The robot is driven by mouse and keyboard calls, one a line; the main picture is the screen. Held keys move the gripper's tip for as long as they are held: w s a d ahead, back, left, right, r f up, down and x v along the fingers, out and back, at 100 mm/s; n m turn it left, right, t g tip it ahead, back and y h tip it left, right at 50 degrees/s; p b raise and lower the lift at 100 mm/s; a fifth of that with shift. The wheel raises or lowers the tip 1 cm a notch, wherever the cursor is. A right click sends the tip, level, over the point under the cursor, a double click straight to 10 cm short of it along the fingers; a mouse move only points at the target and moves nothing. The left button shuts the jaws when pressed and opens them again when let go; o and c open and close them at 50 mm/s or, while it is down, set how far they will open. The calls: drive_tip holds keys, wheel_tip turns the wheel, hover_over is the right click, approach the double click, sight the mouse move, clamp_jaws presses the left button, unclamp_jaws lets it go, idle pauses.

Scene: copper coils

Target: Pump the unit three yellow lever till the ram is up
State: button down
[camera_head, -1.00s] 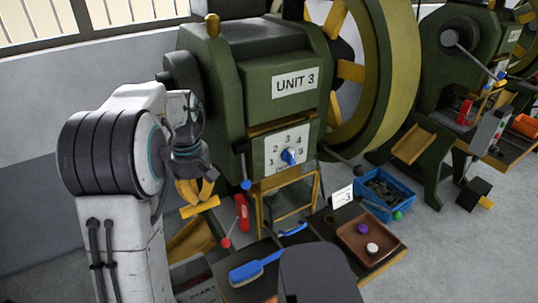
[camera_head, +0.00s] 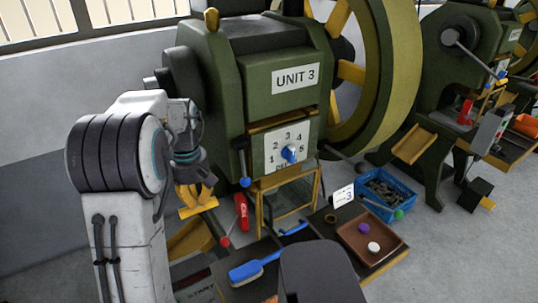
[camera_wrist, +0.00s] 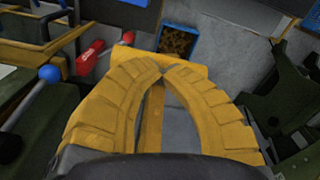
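The Unit 3 press (camera_head: 285,103) is a green machine with a big yellow-rimmed wheel. A small upright yellow handle (camera_head: 211,20) stands at its top left; I cannot tell if it is the lever named. My gripper (camera_head: 197,205) has yellow fingers and is low at the press's left front, well below that handle. In the wrist view my gripper (camera_wrist: 166,70) has its fingertips drawn together, with no object clearly between them. A yellow bar or plate lies just beyond the tips; contact is unclear. I cannot make out the ram.
A blue-balled lever (camera_head: 244,166) and a red-balled lever (camera_head: 225,241) are close right of my gripper. A yellow chute (camera_head: 190,240) lies below it. A bench with a blue brush (camera_head: 254,269) and brown tray (camera_head: 393,252) stands in front.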

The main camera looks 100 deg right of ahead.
drive_tip(key=shift+w+d+f+b, duration=0.15)
drive_tip(key=shift+d+f+b, duration=0.1)
drive_tip(key=shift+f, duration=0.45)
drive_tip(key=shift+w+d+f+b, duration=0.1)
drive_tip(key=shift+d+f+b, duration=0.15)
drive_tip(key=shift+f, duration=0.4)
drive_tip(key=shift+w+d+f+b, duration=0.25)
drive_tip(key=shift+d+f, duration=0.25)
drive_tip(key=shift+f, duration=0.3)
drive_tip(key=shift+w+d+f+b, duration=0.1)
drive_tip(key=shift+d+f+b, duration=0.25)
drive_tip(key=shift+f, duration=0.5)
drive_tip(key=shift+w+d+f+b, duration=0.2)
drive_tip(key=shift+d+f, duration=0.4)
drive_tip(key=shift+f, duration=0.2)
